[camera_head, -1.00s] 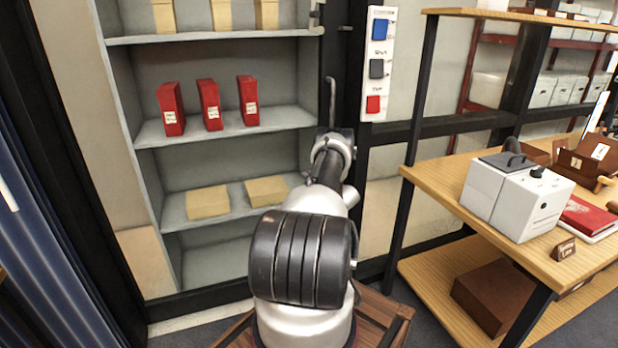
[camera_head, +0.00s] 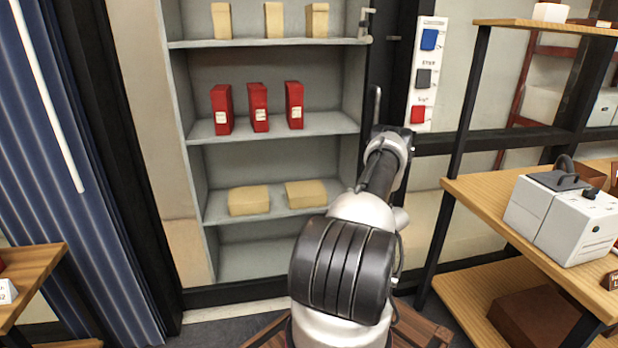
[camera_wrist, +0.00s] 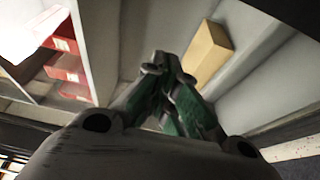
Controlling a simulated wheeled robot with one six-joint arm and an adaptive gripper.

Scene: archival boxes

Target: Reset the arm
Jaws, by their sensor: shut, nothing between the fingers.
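My gripper (camera_wrist: 165,75) shows in the wrist view with its green-sided fingers together and nothing between them. Behind the fingers are a pale grey surface and a tan box (camera_wrist: 205,52), with a gap that I cannot judge. In the head view my arm reaches forward beside the right edge of the grey shelf unit (camera_head: 270,128). The fingers are not clear there.
Red boxes (camera_head: 258,107) stand on the middle shelf. Two tan boxes (camera_head: 249,200) lie below, and several stand above. A panel (camera_head: 426,75) with blue, grey and red blocks hangs right. A wooden table (camera_head: 475,195) holds a white machine (camera_head: 565,217).

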